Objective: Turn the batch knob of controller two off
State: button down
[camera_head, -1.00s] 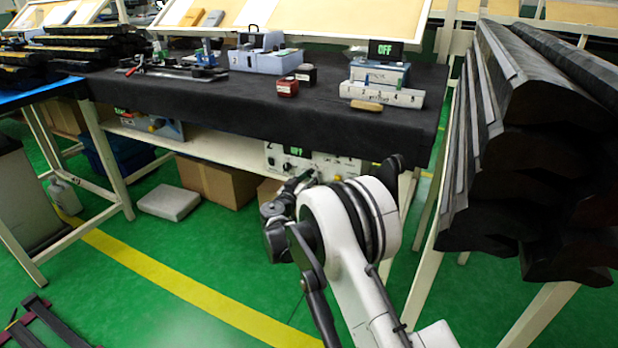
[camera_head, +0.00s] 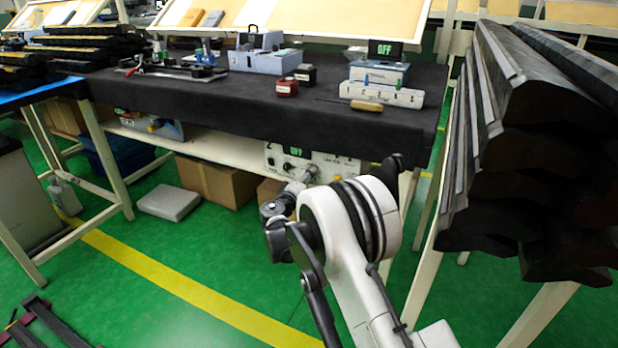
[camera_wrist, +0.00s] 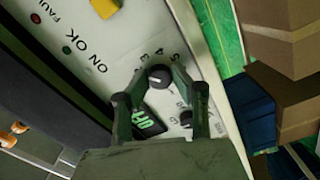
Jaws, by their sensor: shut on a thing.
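A white controller panel (camera_head: 322,167) marked 2 hangs under the bench, with a lit green OFF display (camera_head: 295,151). The wrist view shows a panel (camera_wrist: 125,50) close up, with its OFF display (camera_wrist: 146,122) between my fingers. A round dark knob (camera_wrist: 159,77) with a light pointer line and digits around it sits between the fingertips. My gripper (camera_wrist: 158,74) is shut on this knob. A second dark knob (camera_wrist: 187,127) lies nearer the right finger. I cannot read a batch label. In the head view my arm partly covers the gripper and panel.
A yellow part (camera_wrist: 104,8) and small red and green lamps lie higher on the panel. Cardboard boxes (camera_head: 217,181) stand under the bench (camera_head: 230,115), left of the controller. Dark stacked profiles (camera_head: 550,150) fill the right side.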

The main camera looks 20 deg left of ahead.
jog(key=shift+n, duration=5.1)
jog(key=c, duration=1.5)
grip_release()
jog(key=shift+o, duration=0.2)
jog(key=shift+s, duration=0.1)
jog(key=s+a, duration=0.1)
jog(key=s, duration=1.1)
jog(key=shift+w+r, duration=0.1)
